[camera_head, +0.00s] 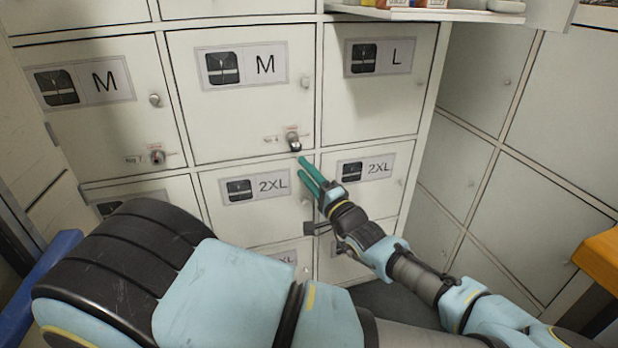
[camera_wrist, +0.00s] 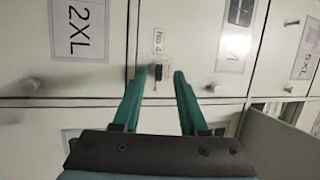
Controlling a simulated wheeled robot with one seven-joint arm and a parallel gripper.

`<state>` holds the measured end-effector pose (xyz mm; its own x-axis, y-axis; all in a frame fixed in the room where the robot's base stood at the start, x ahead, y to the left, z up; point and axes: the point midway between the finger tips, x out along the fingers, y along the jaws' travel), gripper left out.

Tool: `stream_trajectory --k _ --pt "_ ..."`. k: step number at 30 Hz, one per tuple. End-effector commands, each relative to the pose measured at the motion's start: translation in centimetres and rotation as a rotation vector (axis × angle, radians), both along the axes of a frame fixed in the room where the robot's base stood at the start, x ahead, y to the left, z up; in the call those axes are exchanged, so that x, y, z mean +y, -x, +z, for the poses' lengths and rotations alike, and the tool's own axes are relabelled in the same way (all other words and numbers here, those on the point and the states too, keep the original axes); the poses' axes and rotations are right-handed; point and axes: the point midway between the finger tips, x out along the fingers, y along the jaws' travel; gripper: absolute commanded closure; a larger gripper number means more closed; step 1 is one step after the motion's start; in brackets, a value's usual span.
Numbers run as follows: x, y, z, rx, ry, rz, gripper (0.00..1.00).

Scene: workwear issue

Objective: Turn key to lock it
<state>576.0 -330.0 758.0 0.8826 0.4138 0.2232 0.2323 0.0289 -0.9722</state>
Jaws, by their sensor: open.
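The key (camera_head: 294,144) sits in the lock at the lower right corner of the middle M locker door (camera_head: 230,110). In the wrist view the key (camera_wrist: 157,72) is a small dark shape beside a "No 4" label (camera_wrist: 158,41). My gripper (camera_head: 302,167) has green fingers and points up at the lock from just below it. In the wrist view my gripper (camera_wrist: 161,73) is open, with the key showing between the fingertips, nearer the left one. I cannot tell whether either finger touches it. The locker door looks closed.
The left M locker (camera_head: 105,120) has its own lock (camera_head: 157,157) and a round knob. A 2XL locker (camera_head: 255,205) lies below, and an L locker (camera_head: 375,90) is to the right. A shelf (camera_head: 430,14) juts out above. An orange surface (camera_head: 598,258) stands at the right.

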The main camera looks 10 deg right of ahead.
Motion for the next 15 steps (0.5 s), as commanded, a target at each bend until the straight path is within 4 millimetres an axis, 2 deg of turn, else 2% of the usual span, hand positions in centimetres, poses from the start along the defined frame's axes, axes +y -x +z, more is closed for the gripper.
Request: stream_trajectory --k 15 --pt "0.6 -3.9 1.2 -0.001 -0.001 0.001 0.57"
